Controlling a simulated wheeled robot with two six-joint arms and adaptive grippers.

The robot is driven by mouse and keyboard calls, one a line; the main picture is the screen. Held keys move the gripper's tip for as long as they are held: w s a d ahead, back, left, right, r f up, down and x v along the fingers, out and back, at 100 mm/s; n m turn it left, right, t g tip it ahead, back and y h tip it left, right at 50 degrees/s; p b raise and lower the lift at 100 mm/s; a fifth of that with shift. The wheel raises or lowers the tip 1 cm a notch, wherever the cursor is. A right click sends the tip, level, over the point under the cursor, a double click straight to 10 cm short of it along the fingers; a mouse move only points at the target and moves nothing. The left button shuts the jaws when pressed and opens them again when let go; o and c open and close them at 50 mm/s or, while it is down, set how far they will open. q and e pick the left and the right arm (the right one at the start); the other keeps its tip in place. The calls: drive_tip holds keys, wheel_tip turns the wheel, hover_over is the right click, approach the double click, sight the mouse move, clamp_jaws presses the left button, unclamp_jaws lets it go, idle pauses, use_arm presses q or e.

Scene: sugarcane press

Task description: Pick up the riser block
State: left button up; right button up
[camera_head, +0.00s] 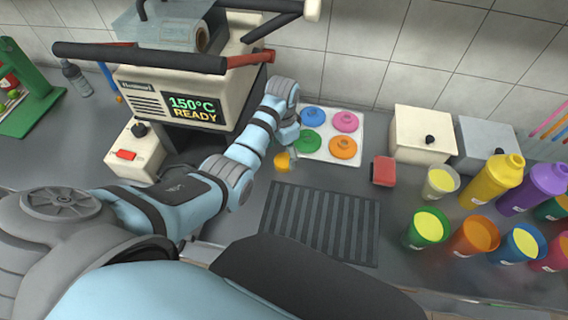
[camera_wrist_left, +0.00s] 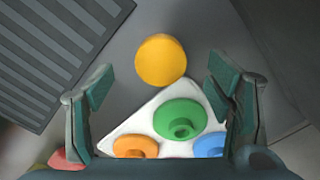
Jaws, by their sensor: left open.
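A yellow-orange round block (camera_head: 282,161), which appears to be the riser block, stands on the grey counter just left of the white lid tray. In the left wrist view the block (camera_wrist_left: 161,61) shows as a plain disc, beyond and roughly midway between the fingertips. My left gripper (camera_wrist_left: 160,88) is open and empty, with a finger on either side and clear space to the block. In the head view my left gripper (camera_head: 289,140) is over the tray's left edge, close by the block and partly hidden by its own wrist. My right gripper is not in view.
The white tray (camera_head: 352,119) holds blue, pink, green and orange lids. A dark ribbed mat (camera_head: 320,222) lies in front, a red block (camera_head: 383,170) to the right. The press (camera_head: 190,95) stands left. Several cups and bottles (camera_head: 495,180) crowd the right side.

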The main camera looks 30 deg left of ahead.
sight(284, 160)
use_arm(q)
drive_tip(key=f, duration=0.2)
drive_tip(key=f+b, duration=0.1)
drive_tip(key=f, duration=0.1)
drive_tip(key=shift+w+d, duration=0.1)
drive_tip(key=shift+w, duration=0.15)
drive_tip(key=c, duration=1.3)
